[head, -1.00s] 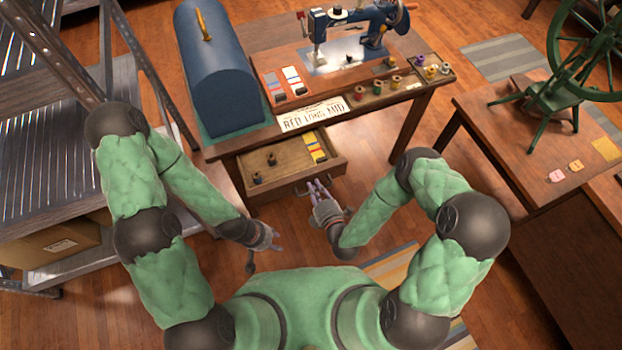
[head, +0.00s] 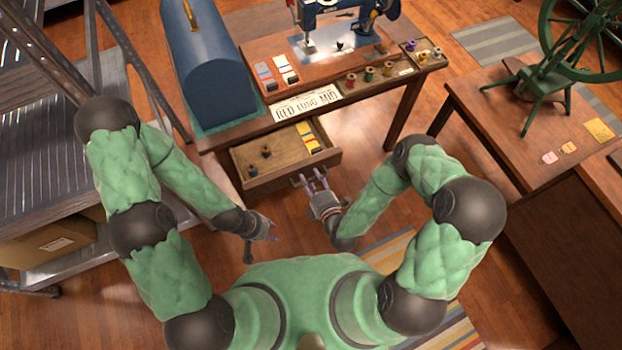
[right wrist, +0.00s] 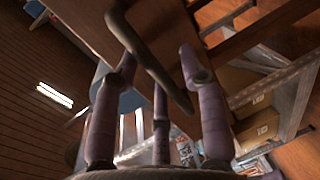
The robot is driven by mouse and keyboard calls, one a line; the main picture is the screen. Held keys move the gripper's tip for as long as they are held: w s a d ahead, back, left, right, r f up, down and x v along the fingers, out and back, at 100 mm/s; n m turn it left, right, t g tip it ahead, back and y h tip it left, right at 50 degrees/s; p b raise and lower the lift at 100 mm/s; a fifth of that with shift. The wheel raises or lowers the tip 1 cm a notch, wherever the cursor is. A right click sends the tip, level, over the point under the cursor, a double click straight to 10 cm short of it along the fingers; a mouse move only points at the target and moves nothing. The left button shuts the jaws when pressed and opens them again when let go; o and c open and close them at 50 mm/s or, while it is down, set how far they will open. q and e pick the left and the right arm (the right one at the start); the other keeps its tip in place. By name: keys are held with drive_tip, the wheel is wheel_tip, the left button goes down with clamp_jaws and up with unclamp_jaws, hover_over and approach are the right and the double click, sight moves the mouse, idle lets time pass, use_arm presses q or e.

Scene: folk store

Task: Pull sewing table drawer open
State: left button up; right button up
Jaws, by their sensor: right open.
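The sewing table (head: 232,130) stands ahead with its drawer (head: 293,171) pulled out under the tabletop. Inside the drawer lie dark spools and yellow and white packets. A dark metal handle sits on the drawer's front; it also shows large in the right wrist view (right wrist: 150,60). My right gripper (head: 313,178) is open at the handle, its purple fingers close around the bar; the right wrist view shows the fingers (right wrist: 160,100) spread, and I cannot tell if they touch it. My left gripper (head: 271,232) hangs empty, left of and below the drawer; its jaw state is unclear.
A blue sewing machine case (head: 222,75), a sewing machine (head: 350,25) and thread spools (head: 388,68) stand on the tabletop. A metal shelf (head: 40,170) stands close at left. A wooden table (head: 500,130) with a green spinning wheel is at right.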

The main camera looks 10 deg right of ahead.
drive_tip(key=v, duration=0.7)
drive_tip(key=shift+s, duration=0.2)
idle(0.4)
wheel_tip(320, 180, down, 6)
drive_tip(key=w+d+m+g, duration=0.1)
drive_tip(key=d+m+g, duration=0.1)
drive_tip(key=m+g, duration=0.65)
drive_tip(key=s+m+g, duration=0.6)
drive_tip(key=s+m, duration=0.3)
drive_tip(key=m, duration=0.6)
drive_tip(key=shift+d+r+h, duration=0.15)
drive_tip(key=shift+r+h, duration=0.15)
drive_tip(key=shift+h, duration=0.1)
